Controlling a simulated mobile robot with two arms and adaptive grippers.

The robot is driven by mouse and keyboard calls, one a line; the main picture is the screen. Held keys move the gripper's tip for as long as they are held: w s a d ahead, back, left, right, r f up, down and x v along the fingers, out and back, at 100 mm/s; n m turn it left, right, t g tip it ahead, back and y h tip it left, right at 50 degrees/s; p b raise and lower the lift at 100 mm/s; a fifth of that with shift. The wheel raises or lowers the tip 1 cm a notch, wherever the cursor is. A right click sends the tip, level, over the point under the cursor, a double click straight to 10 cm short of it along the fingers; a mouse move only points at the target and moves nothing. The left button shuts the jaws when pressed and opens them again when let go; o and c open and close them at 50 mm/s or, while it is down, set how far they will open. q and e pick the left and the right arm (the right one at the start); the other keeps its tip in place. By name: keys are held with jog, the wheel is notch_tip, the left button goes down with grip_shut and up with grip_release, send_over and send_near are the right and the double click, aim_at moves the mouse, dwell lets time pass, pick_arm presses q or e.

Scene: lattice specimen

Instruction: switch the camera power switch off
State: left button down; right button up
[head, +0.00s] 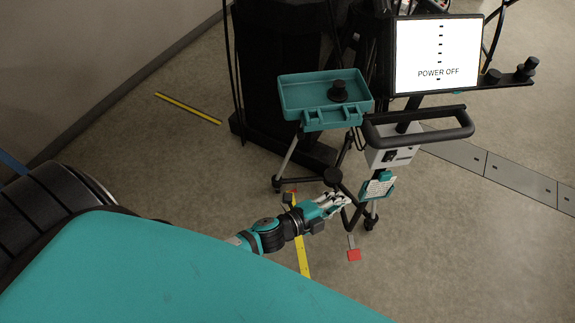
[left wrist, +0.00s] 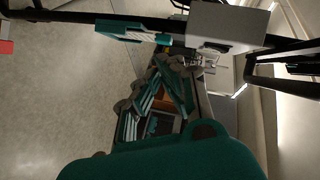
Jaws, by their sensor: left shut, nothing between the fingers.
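The white control box (head: 392,157) is fixed to the upright stand below the black handle bar. A small dark switch (head: 389,156) shows on its face; its exact position is too small to tell. The screen (head: 437,55) above it is lit white and reads "POWER OFF". My left gripper (head: 343,201) is shut and empty, low in front of the stand, below and left of the box and apart from the switch.
A teal tray (head: 300,96) on a tripod with a black knob stands left of the box. The black handle (head: 420,134) juts out above the box. A teal-edged keypad panel (head: 378,187) hangs below it.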

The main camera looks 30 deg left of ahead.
pick_arm(q)
jog(key=s+a+f+n+g+y+p, duration=0.4)
jog(key=s+a+f+n+p, duration=0.3)
jog(key=f, duration=0.6)
jog(key=shift+s+a+f+n+y, duration=0.25)
jog(key=shift+s+a+n+y, duration=0.4)
jog(key=shift+s+a, duration=0.75)
